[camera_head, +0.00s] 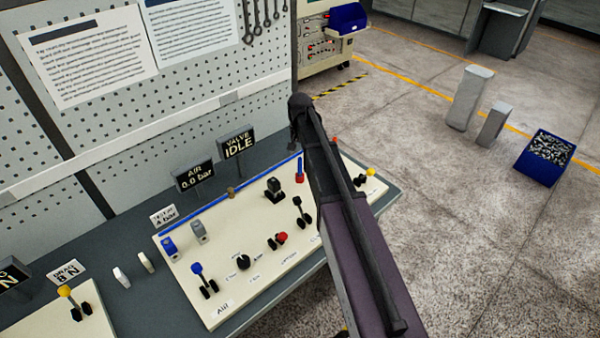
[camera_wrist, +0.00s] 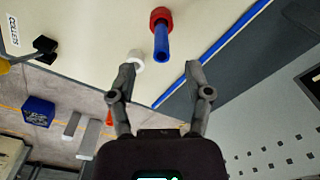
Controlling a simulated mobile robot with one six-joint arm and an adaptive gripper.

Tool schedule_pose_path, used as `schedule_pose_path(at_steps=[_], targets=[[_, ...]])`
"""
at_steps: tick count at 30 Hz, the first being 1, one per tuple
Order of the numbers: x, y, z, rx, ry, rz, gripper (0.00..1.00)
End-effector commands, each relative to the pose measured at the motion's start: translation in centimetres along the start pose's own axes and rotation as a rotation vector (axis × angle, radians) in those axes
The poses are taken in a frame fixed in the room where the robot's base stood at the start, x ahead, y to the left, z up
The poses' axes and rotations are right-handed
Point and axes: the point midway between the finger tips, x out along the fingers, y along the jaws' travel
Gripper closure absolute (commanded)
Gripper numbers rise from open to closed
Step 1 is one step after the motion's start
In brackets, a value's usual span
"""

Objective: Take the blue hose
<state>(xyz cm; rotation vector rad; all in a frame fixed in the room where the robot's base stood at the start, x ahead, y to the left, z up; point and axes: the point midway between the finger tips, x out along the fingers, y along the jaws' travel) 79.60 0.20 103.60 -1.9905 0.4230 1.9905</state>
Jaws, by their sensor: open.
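The blue hose (camera_wrist: 162,45) is a short blue tube standing in a red collar (camera_wrist: 160,15) on the cream panel. In the head view the blue hose (camera_head: 299,175) is upright near the panel's back edge, just left of my arm. My gripper (camera_wrist: 160,72) is open in the wrist view, with nothing between its fingers. The hose's free end points toward the gap between the fingertips, and I see no contact. In the head view my arm hides the gripper's fingers.
A white fitting (camera_wrist: 136,57) stands close beside the hose. A blue strip (camera_wrist: 215,52) runs along the panel's edge. A black-based lever (camera_head: 303,210) and a black knob block (camera_head: 273,188) stand nearby. Display signs (camera_head: 237,143) and a pegboard (camera_head: 215,90) rise behind.

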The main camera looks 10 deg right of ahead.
Motion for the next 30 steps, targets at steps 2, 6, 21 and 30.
schedule_pose_path(at_steps=[2, 6, 21, 30], targets=[[0.0, 0.0, 0.0, 0.0, 0.0, 0.0, 0.35], [0.0, -0.1, 0.1, -0.001, 0.0, 0.0, 0.35], [2.5, -0.1, -0.3, -0.001, 0.0, 0.0, 0.35], [4.6, -0.2, -0.4, -0.001, 0.0, 0.0, 0.35]])
